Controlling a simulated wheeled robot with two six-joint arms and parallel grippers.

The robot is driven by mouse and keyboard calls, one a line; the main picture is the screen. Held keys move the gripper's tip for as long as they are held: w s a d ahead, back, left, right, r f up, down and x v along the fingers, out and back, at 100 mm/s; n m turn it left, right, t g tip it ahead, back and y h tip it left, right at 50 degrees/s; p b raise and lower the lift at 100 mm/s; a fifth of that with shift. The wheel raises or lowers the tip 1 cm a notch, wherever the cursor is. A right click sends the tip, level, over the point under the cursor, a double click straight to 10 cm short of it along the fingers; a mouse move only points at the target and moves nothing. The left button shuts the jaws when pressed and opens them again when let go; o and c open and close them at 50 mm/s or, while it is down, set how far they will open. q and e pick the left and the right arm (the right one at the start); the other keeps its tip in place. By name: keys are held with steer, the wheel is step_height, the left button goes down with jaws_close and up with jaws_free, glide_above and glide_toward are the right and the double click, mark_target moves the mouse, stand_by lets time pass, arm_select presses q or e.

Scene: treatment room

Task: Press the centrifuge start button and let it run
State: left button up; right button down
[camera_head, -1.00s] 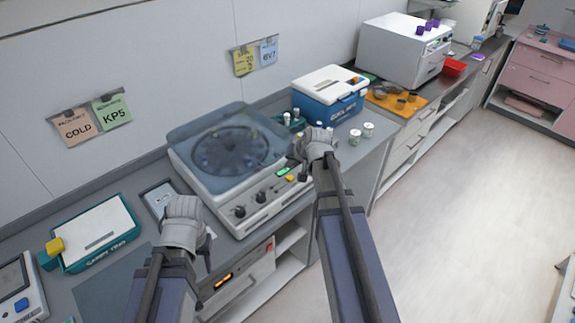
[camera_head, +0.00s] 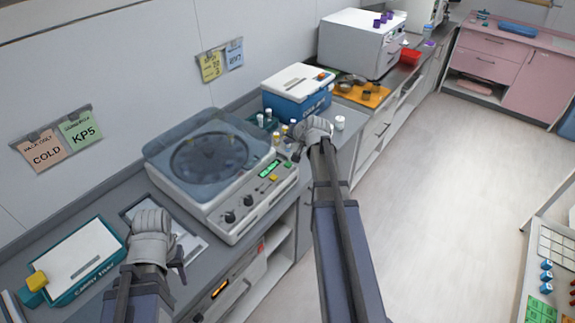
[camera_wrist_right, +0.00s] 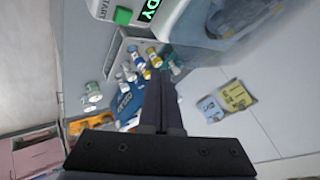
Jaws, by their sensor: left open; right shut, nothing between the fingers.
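The centrifuge (camera_head: 232,206) stands on the counter with its translucent lid (camera_head: 200,150) down over a dark rotor. I cannot tell whether the rotor turns. Its front panel has dark knobs, a lit green display (camera_head: 269,168) and a green start button (camera_head: 287,164). In the right wrist view the start button (camera_wrist_right: 123,16) sits beside "START" lettering, and the display (camera_wrist_right: 150,10) ends in "DY". My right gripper (camera_head: 299,150) is shut and empty, just right of the panel's far end, apart from the button. My left gripper (camera_head: 152,225) is open and empty, over the counter left of the centrifuge.
Several small vials (camera_wrist_right: 150,58) stand behind the right gripper, near a blue cooler box (camera_head: 298,92). A white-lidded jar (camera_head: 339,123) is at the counter edge. A teal-edged carry tray (camera_head: 82,262) lies at left. Open floor (camera_head: 440,190) is on the right.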

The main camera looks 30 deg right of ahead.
mark_target(289, 166)
arm_select(q)
steer(key=shift+f+b, duration=4.1)
steer(key=shift+f, duration=0.2)
arm_select(e)
steer(key=shift+f, duration=4.3)
arm_select(q)
steer(key=shift+f+b, duration=0.4)
steer(key=shift+b, duration=0.05)
arm_select(e)
steer(key=shift+f, duration=0.4)
